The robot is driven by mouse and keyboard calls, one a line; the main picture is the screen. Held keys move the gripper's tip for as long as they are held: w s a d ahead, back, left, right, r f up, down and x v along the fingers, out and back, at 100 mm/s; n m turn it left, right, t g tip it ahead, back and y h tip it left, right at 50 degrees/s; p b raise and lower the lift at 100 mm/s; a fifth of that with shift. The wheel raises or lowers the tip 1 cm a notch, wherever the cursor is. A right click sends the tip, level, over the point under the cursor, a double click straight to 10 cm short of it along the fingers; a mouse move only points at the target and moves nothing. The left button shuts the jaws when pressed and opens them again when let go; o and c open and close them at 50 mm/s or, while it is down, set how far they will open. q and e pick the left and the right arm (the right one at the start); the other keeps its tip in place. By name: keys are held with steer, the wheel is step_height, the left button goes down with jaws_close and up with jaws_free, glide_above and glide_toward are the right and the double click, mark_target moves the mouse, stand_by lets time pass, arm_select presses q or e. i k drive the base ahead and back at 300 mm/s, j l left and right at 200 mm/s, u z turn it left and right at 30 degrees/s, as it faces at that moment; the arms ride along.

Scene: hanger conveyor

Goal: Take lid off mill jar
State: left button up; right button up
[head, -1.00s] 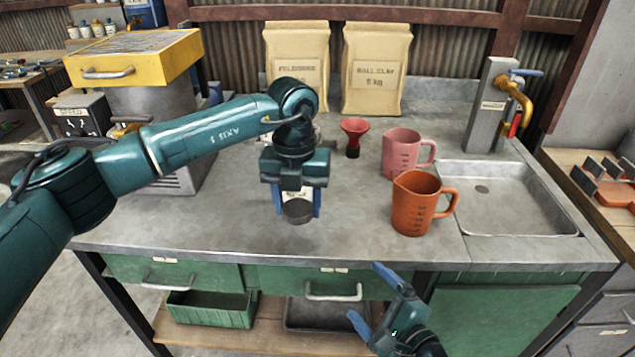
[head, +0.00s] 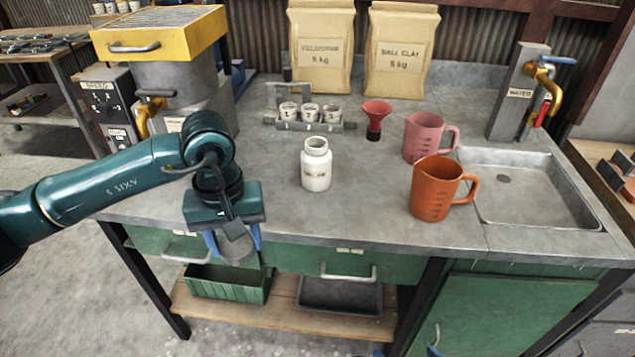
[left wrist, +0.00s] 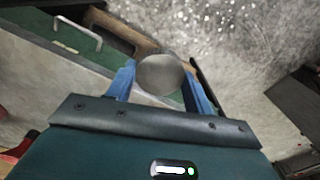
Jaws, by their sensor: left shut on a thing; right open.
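The white mill jar (head: 316,170) stands upright on the grey bench with its mouth uncovered and a small label on its front. My left gripper (head: 233,243) is shut on the round grey lid (head: 237,250), left of the jar and apart from it, near the bench's front edge. In the left wrist view the lid (left wrist: 160,74) sits between the two blue fingers of my left gripper (left wrist: 160,85). Only the blue tips of my right gripper (head: 406,352) show, spread apart at the bottom edge of the head view.
A rack (head: 310,127) with several small cups stands behind the jar. A red funnel (head: 375,115), a pink jug (head: 428,138) and an orange jug (head: 436,190) stand to its right, before the sink (head: 540,215). The bench around the jar is clear.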

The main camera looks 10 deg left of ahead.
mark_target(316, 157)
steer(key=z, duration=0.85)
steer(key=j+z, duration=0.2)
steer(key=z, duration=0.2)
steer(key=i+j+z, duration=0.1)
steer(key=j+z, duration=0.3)
steer(key=j, duration=0.9)
steer(key=i, duration=0.05)
